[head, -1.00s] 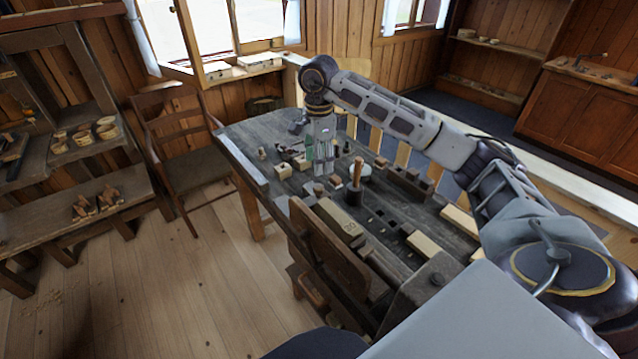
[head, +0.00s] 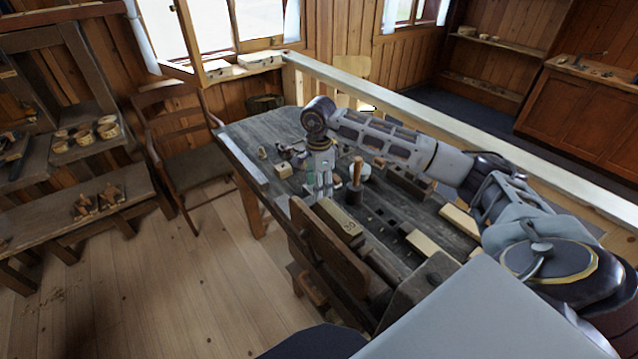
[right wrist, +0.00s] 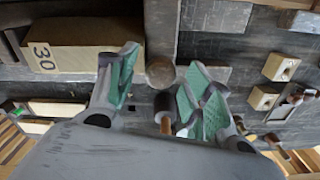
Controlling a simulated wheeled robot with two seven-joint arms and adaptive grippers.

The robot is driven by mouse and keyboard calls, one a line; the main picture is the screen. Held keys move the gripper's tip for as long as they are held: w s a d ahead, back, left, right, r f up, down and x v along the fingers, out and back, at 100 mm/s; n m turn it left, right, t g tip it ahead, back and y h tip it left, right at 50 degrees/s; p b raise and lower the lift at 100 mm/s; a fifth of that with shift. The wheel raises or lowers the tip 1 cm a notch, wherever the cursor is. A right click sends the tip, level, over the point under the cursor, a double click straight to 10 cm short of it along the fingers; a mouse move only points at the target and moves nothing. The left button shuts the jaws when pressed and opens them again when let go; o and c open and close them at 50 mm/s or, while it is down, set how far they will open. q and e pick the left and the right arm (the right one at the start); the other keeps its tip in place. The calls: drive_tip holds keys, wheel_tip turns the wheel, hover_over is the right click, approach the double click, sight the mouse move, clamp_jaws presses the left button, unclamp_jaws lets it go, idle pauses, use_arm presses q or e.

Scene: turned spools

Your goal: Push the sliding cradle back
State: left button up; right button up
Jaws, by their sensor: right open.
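My right gripper (head: 319,196) hangs low over the dark workbench (head: 262,135), fingers down, beside the block marked 30 (head: 341,217). In the right wrist view the gripper (right wrist: 163,78) is open, its green-padded fingers apart with nothing gripped. Between them show a round wooden end (right wrist: 160,73) and a dark mallet head (right wrist: 164,102), both beyond the fingers. A dark wooden bar (right wrist: 160,25) runs up from the round end. I cannot tell for certain which piece is the sliding cradle. Contact is not clear. My left gripper is out of view.
The upright mallet (head: 356,172) stands just right of my gripper. Pale blocks (head: 424,243) lie on the bench's right part. Small wooden pieces (head: 284,170) lie to the left. The bench's far left is mostly clear.

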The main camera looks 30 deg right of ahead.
clamp_jaws()
idle(0.3)
drive_tip(key=shift+w, duration=0.1)
